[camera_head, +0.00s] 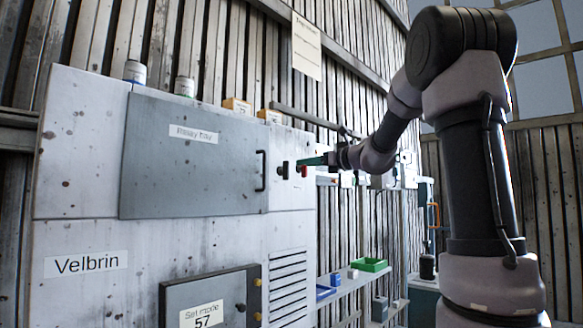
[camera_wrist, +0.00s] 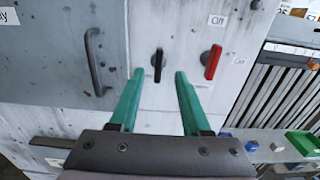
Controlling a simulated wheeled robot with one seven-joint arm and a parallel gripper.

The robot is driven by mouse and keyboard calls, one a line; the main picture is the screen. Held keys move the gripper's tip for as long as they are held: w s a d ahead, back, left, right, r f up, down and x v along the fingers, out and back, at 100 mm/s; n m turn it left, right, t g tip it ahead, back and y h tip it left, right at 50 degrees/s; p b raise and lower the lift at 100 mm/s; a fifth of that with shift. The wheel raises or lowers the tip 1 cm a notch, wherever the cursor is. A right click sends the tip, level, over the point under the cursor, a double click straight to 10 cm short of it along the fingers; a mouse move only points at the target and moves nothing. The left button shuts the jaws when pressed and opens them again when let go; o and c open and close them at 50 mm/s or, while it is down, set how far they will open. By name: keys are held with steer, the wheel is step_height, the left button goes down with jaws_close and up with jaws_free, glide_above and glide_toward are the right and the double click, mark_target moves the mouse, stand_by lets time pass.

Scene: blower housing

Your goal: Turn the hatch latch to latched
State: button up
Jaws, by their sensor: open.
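The grey hatch door (camera_head: 190,158), labelled "Relay bay", looks closed on the white housing, with a black vertical handle (camera_head: 261,171) at its right edge. The hatch latch is a small black knob (camera_wrist: 158,64) on the panel right of the handle; it also shows in the head view (camera_head: 285,170). Its bar stands about upright, along the handle's direction. My gripper (camera_wrist: 160,74) has two green fingers, open and empty, pointing at the panel with one on each side of the latch in the picture. I cannot tell whether they touch it. In the head view the gripper (camera_head: 308,162) is beside the panel.
A red switch knob (camera_wrist: 212,62) under an "Off" label sits close right of the latch, near the right finger. A vent grille (camera_head: 287,290) and lower "Set mode 57" box (camera_head: 208,300) are below. A shelf (camera_head: 345,285) with a green bin (camera_head: 371,265) stands right.

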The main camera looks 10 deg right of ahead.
mark_target(288, 165)
steer(key=x, duration=0.8)
steer(key=shift+w+a, duration=0.15)
jaws_close()
